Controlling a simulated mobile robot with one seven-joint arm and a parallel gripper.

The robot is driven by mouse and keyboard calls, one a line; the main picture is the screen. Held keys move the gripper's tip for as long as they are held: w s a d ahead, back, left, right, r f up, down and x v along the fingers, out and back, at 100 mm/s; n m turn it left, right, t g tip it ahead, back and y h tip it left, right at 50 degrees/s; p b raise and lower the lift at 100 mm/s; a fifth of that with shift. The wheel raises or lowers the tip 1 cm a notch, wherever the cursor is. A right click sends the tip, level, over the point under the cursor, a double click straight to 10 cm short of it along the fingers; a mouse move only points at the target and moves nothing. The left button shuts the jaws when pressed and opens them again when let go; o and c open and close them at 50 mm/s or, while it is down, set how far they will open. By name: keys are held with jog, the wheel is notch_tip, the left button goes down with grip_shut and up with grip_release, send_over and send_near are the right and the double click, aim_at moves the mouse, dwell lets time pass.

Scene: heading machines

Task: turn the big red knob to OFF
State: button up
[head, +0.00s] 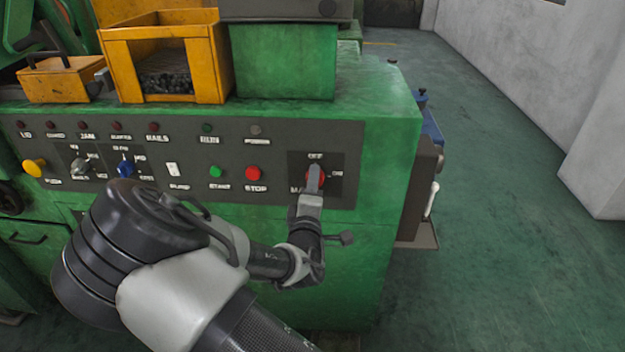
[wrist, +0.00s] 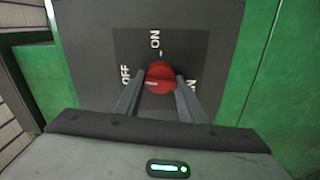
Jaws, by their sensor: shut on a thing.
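The big red knob (head: 322,176) sits on a dark square plate at the right end of the control panel in the head view. The plate reads OFF above the knob and ON to its right. In the wrist view the knob (wrist: 160,74) is near the middle, with OFF at the left and ON at the top. A short white mark shows on the knob's lower left face; I cannot tell for sure which label it points to. My gripper (head: 314,178) is shut on the knob, one finger on each side in the wrist view (wrist: 160,84).
The panel's red STOP button (head: 253,173) and green START button (head: 216,171) are left of the knob. A yellow bin (head: 120,60) stands on the green machine (head: 385,110). A grey-brown box (head: 422,190) sticks out at its right side. Green floor is free further right.

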jog(key=shift+n, duration=0.6)
jog(key=o, duration=1)
jog(key=shift+o, duration=0.2)
jog(key=s+p, duration=0.2)
jog(key=s, duration=1.5)
jog(key=shift+s+a, duration=0.2)
jog(key=shift+a, duration=0.1)
